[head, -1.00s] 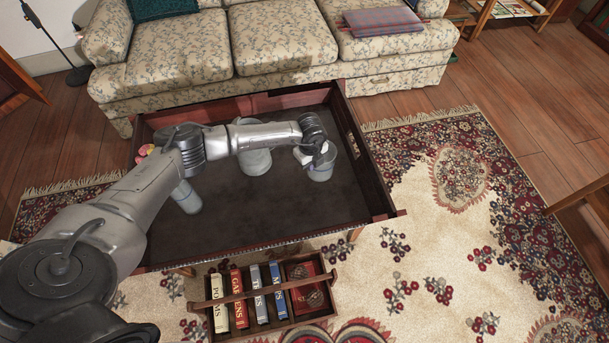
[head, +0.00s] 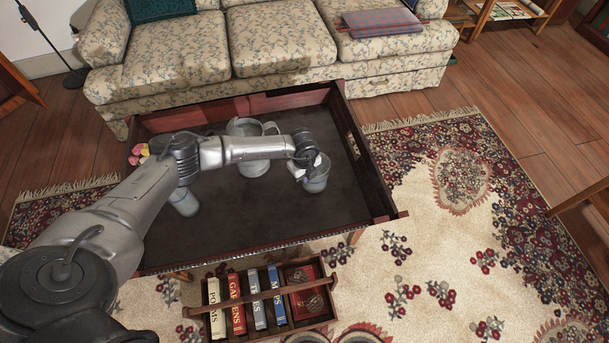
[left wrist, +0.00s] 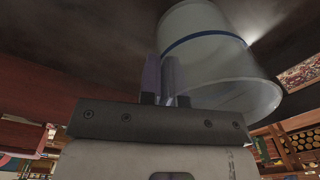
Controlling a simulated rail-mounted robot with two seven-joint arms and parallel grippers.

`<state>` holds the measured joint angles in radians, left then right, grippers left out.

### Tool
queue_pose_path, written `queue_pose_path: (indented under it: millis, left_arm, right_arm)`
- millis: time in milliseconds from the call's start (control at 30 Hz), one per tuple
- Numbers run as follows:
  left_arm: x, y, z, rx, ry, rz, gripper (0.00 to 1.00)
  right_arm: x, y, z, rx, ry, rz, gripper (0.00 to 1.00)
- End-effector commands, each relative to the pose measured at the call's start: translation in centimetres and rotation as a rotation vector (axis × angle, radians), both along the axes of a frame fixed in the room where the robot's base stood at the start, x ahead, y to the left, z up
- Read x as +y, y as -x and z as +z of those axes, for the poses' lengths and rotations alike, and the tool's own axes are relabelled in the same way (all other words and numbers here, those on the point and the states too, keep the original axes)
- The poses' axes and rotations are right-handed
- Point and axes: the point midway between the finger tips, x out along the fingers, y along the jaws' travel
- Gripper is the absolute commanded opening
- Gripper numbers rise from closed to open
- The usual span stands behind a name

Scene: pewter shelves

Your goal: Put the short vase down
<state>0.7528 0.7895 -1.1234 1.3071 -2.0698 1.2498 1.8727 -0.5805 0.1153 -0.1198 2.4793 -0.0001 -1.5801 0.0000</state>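The short vase (head: 316,182) is a pale grey vessel with a blue band, upright over the right part of the dark tray-like table (head: 270,212). It also shows large in the left wrist view (left wrist: 210,50), its wider rim toward the lower right. My left gripper (head: 299,171) is at the vase's left rim. In the left wrist view its two fingers (left wrist: 166,78) are close together against the vase's edge, shut on its wall. Whether the vase's base touches the table surface is hard to tell. My right gripper is not in view.
A grey pitcher (head: 254,168) stands behind my left forearm. A clear vessel (head: 184,202) stands at the left, partly hidden by my arm. Pink and yellow flowers (head: 138,153) are at the left edge. Raised walls (head: 365,150) border the table. A book caddy (head: 268,306) is in front.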

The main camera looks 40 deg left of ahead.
Motion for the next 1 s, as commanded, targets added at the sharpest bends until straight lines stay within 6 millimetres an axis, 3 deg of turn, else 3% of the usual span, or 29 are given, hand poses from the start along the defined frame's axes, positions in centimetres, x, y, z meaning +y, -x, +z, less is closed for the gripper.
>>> queue_pose_path:
  millis: [133,433,733,1000]
  left_arm:
    - [0.0,-0.1,-0.3,-0.001,0.000,0.001,0.00]
    - [0.0,0.0,-0.3,0.000,0.000,0.000,0.30]
    - [0.0,0.0,0.2,-0.001,0.000,-0.001,0.30]
    - [0.0,0.0,4.7,-0.003,0.000,0.000,0.30]
  right_arm:
    - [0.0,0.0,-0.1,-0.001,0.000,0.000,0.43]
    - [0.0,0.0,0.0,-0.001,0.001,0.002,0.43]
    - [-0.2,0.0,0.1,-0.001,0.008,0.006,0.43]
    - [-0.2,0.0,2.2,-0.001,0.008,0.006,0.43]
